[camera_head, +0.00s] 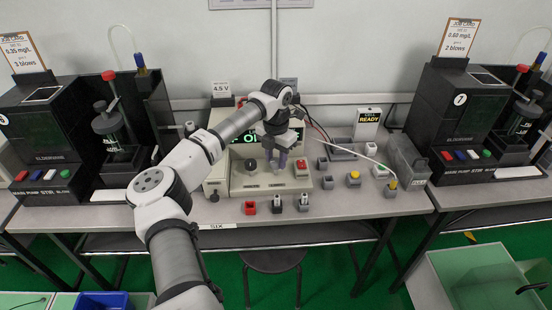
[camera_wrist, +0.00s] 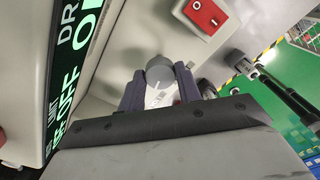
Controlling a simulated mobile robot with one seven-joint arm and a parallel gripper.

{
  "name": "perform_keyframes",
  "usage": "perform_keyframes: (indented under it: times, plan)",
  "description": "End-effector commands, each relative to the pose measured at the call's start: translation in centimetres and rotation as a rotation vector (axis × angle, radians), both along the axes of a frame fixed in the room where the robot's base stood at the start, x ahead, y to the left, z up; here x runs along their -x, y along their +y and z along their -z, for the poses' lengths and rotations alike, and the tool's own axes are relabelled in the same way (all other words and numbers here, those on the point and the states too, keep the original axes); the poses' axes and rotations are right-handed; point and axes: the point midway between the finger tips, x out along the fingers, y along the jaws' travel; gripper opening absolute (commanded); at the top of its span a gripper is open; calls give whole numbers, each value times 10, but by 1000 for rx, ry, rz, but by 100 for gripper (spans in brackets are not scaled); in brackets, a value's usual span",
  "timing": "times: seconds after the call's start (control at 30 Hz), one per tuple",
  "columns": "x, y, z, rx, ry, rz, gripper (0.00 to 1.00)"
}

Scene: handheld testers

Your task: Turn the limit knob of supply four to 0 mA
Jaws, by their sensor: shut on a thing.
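The power supply (camera_head: 217,172) is a cream box on the middle bench, with a dark display (camera_wrist: 75,70) lit in green. In the wrist view the display letters include "LIMIT" and "OFF"; the limit value is not clearly readable. My gripper (camera_wrist: 160,88) is shut on a grey round knob (camera_wrist: 159,72) with a white face on the supply's front, one finger on each side. In the head view my gripper (camera_head: 276,163) covers this knob. Another dark knob (camera_head: 250,164) is to its left. I cannot read a supply number.
A red rocker switch (camera_head: 302,168) is close to the right of my gripper; it also shows in the wrist view (camera_wrist: 206,14). Red, black and grey terminal blocks (camera_head: 277,205) stand in front. A "READY" box (camera_head: 368,118) is behind right. Dark machines (camera_head: 450,115) flank the bench.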

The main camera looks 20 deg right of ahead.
Motion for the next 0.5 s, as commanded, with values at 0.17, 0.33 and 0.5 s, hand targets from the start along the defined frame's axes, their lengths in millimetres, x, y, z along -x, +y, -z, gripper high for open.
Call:
perform_keyframes:
  times: [0.17, 0.33, 0.5]
  plan:
    - [-1, 0, 0, 0, -2, -165, 11]
    - [-1, 1, 0, -1, -3, -327, 11]
    - [-1, 1, 0, 0, -4, -488, 11]
